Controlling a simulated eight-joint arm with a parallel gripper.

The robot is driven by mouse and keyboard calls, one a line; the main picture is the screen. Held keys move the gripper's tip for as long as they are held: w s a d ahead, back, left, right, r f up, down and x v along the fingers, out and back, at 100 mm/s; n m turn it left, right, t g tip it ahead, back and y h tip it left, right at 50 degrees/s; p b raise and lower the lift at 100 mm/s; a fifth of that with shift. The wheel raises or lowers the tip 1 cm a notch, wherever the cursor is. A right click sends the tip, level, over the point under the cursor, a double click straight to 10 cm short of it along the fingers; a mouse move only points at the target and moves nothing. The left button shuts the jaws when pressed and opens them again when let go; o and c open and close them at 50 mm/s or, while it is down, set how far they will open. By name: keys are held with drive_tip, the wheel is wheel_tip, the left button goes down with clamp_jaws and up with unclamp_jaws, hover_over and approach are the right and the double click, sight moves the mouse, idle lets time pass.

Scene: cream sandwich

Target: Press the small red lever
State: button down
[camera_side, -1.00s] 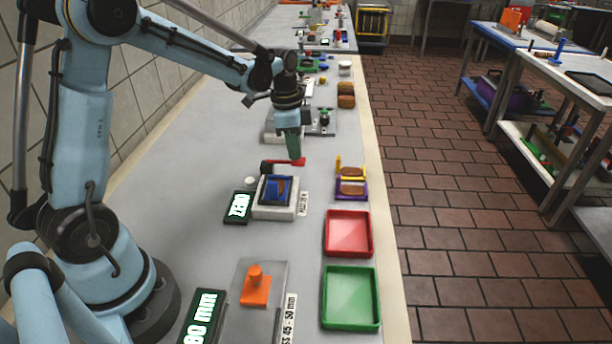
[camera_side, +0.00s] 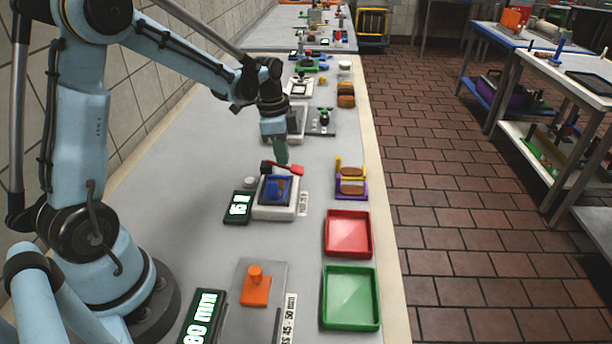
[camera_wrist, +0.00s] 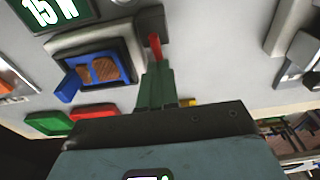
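The small red lever (camera_side: 297,169) is at the back of the white press station (camera_side: 275,211), hinged at a dark block (camera_side: 266,167). Its red end tilts downward to the right. My gripper (camera_side: 282,161) points down with its green fingertips touching or just over the lever. In the wrist view the green fingers (camera_wrist: 157,82) look shut together, and the red lever (camera_wrist: 155,46) shows just beyond their tips. Part of the lever is hidden by the fingers. The display (camera_side: 238,206) beside the station reads about "15 N".
A blue piece and a brown item sit in the station's dark-framed recess. A purple-and-yellow holder (camera_side: 352,196) with brown pieces stands to the right. A red tray (camera_side: 347,253) and a green tray (camera_side: 376,300) lie nearer. An orange knob (camera_side: 255,288) stands in front.

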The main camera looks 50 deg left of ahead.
drive_tip(key=shift+s+a, duration=0.1)
drive_tip(key=shift+a, duration=0.05)
wheel_tip(320, 180, up, 12)
drive_tip(key=shift+s+a, duration=0.3)
drive_tip(key=shift+s, duration=0.05)
drive_tip(key=shift+d, duration=0.1)
idle(0.7)
drive_tip(key=s+d+f+n+t, duration=0.3)
drive_tip(key=s+d+n+t, duration=0.3)
drive_tip(key=s+d+n, duration=0.3)
drive_tip(key=s+d, duration=0.1)
drive_tip(key=d, duration=0.2)
drive_tip(key=shift+s+d+y, duration=0.15)
drive_tip(key=shift+y, duration=0.25)
